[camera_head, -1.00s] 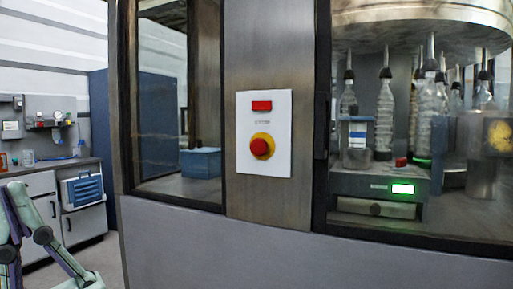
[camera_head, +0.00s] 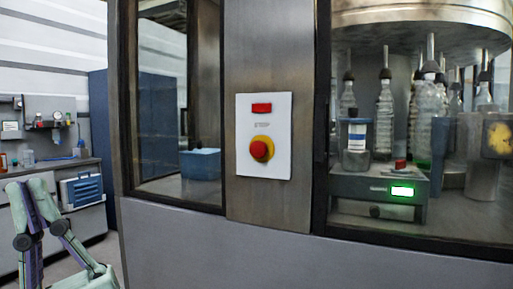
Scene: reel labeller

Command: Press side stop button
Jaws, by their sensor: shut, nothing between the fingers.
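The side stop button (camera_head: 261,149) is a red mushroom head on a yellow ring. It sits on a white plate (camera_head: 264,172) fixed to the grey metal post between two windows of the machine. A small red rectangular part (camera_head: 262,107) is above it on the same plate, with a small unreadable label between. Nothing covers the button. Part of my pale green arm shows at the lower left, well apart from the button.
Behind the right window stand several clear bottles (camera_head: 385,112) under a round metal head, and a box with a lit green display (camera_head: 402,191). The left window shows a blue box (camera_head: 200,163). A counter (camera_head: 50,168) stands far left. The space before the button plate is clear.

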